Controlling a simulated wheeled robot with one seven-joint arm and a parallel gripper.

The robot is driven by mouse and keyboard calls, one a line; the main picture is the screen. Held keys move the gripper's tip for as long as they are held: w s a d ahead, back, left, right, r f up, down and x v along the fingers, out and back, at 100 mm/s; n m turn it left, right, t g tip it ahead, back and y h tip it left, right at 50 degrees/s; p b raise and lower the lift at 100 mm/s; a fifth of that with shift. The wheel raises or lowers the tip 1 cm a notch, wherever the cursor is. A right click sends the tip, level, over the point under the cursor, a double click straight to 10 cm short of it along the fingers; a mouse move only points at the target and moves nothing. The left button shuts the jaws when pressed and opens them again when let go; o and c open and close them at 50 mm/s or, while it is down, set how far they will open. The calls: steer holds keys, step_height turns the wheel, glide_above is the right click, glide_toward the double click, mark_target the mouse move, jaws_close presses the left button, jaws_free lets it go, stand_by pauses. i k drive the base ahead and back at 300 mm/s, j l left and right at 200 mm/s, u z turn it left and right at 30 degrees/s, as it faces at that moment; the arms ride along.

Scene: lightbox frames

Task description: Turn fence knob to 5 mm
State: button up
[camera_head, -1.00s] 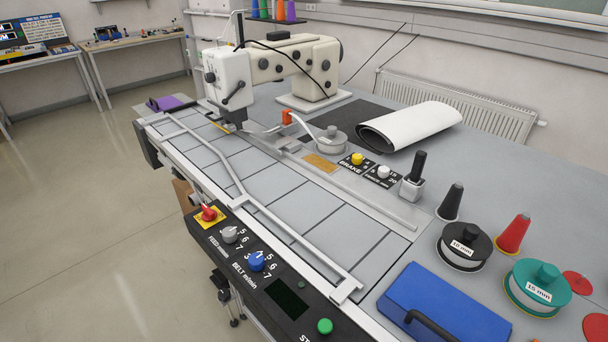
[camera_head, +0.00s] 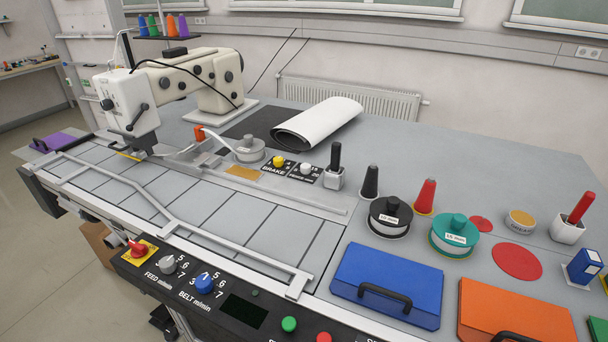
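The fence knob (camera_head: 306,169) is a small white knob on a black label plate behind the long metal rail. Its lettering seems to read FENCE mm, but the scale and the pointer are too small to read now. The yellow brake knob (camera_head: 279,162) sits just left of it on a similar black plate marked BRAKE. My gripper is not in view.
A grey block with a black handle (camera_head: 334,173) stands right of the fence knob, close to it. Black (camera_head: 371,182) and red (camera_head: 425,197) cones and tape reels stand further right. A grey reel (camera_head: 249,152) is left. A front panel (camera_head: 185,285) carries other knobs.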

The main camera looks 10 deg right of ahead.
mark_target(305, 168)
steer(key=j+z, duration=0.15)
steer(key=z, duration=0.15)
steer(key=j+z, duration=0.2)
steer(key=z, duration=0.15)
steer(key=j+z, duration=0.2)
steer(key=j, duration=0.45)
steer(key=k+j+z, duration=0.15)
steer(key=j, duration=0.45)
steer(key=j+z, duration=0.2)
steer(key=j, duration=0.4)
steer(key=k+j, duration=0.1)
steer(key=j, duration=0.3)
steer(key=k+j, duration=0.1)
steer(key=j, duration=0.65)
steer(key=k+j, duration=0.15)
steer(key=j, duration=0.25)
steer(key=k+j, duration=0.1)
steer(key=j, duration=0.3)
steer(key=i, duration=1)
steer(key=l+z, duration=0.05)
